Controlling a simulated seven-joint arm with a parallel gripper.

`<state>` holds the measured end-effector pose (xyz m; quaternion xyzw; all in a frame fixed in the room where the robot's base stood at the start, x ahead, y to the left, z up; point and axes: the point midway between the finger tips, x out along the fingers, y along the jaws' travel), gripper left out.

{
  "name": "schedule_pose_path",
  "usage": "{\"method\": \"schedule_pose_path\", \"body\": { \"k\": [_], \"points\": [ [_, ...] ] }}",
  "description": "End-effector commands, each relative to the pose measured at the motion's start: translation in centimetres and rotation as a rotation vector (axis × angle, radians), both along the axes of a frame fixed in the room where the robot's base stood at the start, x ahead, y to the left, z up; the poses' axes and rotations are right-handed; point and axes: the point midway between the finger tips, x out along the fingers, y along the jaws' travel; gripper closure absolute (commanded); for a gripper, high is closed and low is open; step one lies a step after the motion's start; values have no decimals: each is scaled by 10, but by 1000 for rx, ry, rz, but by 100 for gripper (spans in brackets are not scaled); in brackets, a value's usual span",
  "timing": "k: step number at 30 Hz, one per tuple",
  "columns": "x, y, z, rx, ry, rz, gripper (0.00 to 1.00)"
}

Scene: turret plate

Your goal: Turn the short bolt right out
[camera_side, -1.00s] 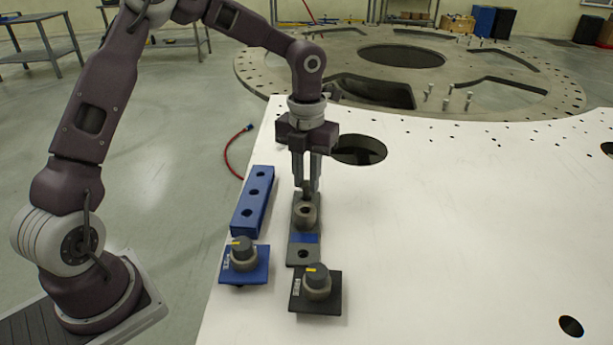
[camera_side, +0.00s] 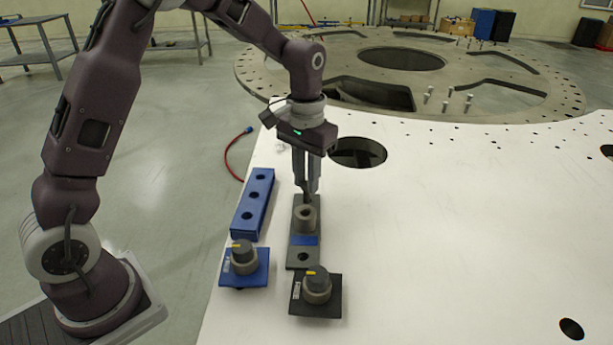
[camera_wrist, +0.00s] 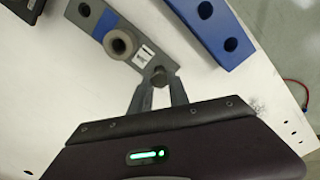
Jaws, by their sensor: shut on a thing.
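A grey bar (camera_side: 294,262) with a blue band lies on the white plate. A round grey collar (camera_side: 305,219) stands on it; it also shows in the wrist view (camera_wrist: 120,44). My gripper (camera_side: 307,196) points down at the bar's far end, just behind the collar. In the wrist view its fingers are shut on a small dark bolt head (camera_wrist: 159,76), at the end of the grey bar (camera_wrist: 143,57). The bolt's shank is hidden, and I cannot tell how far it sits in the bar.
A blue block (camera_side: 253,204) with several holes lies left of the bar. Two knobbed units stand in front, one on a blue base (camera_side: 259,277) and one on a black base (camera_side: 326,304). A large hole (camera_side: 357,153) opens behind. The white plate is clear to the right.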

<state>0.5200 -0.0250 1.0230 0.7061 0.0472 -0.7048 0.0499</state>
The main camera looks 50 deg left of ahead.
Motion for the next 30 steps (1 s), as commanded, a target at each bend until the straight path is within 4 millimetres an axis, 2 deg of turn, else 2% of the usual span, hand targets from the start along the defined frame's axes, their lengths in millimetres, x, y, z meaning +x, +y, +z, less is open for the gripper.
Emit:
{"method": "schedule_pose_path", "body": {
  "k": [8,30],
  "points": [
    [1,0,3,0,-3,64,100],
    [1,0,61,0,-3,61,100]
  ]
}}
